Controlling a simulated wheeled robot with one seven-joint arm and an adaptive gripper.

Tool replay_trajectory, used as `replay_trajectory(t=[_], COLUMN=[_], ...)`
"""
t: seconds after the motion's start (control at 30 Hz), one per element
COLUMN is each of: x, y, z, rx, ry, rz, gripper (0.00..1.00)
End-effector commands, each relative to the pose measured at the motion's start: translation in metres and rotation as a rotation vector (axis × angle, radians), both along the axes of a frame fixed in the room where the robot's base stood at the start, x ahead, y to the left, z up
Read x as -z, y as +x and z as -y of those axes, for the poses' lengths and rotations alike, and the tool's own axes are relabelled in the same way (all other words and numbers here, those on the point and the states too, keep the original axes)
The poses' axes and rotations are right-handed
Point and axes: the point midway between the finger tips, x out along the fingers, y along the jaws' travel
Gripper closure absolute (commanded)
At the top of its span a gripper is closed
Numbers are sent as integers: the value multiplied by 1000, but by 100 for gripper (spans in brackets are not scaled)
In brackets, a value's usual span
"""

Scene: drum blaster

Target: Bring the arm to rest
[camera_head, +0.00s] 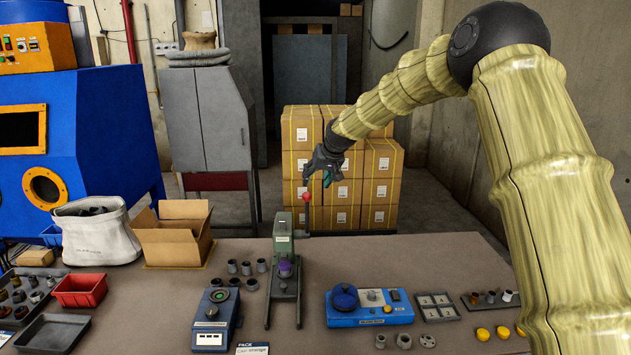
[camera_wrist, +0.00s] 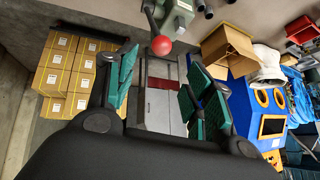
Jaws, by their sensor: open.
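My gripper (camera_head: 326,173) is at the end of my raised arm, above the far edge of the table (camera_head: 450,262). In the head view it hangs close to the red ball knob of a lever (camera_head: 306,196) on a green-grey press (camera_head: 284,246). In the wrist view my gripper (camera_wrist: 160,95) has its two green-padded fingers spread apart with nothing between them. The red knob (camera_wrist: 161,45) shows just beyond the fingers, apart from them.
A blue-and-grey device (camera_head: 216,318), a blue unit with a round knob (camera_head: 370,307), small cups and yellow caps stand on the table. An open carton (camera_head: 178,240), white sack (camera_head: 98,232) and red bin (camera_head: 80,290) are at left. Stacked boxes (camera_head: 342,190) stand behind.

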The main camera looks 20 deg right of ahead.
Motion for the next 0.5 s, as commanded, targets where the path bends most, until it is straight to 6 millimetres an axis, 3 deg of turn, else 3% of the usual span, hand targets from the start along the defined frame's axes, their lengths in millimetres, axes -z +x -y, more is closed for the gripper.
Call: replay_trajectory(t=[0.37, 0.5], x=[0, 17], y=[0, -4], z=[0, -4], rx=[0, -3], ry=[0, -1], rz=[0, -12], gripper=[48, 48])
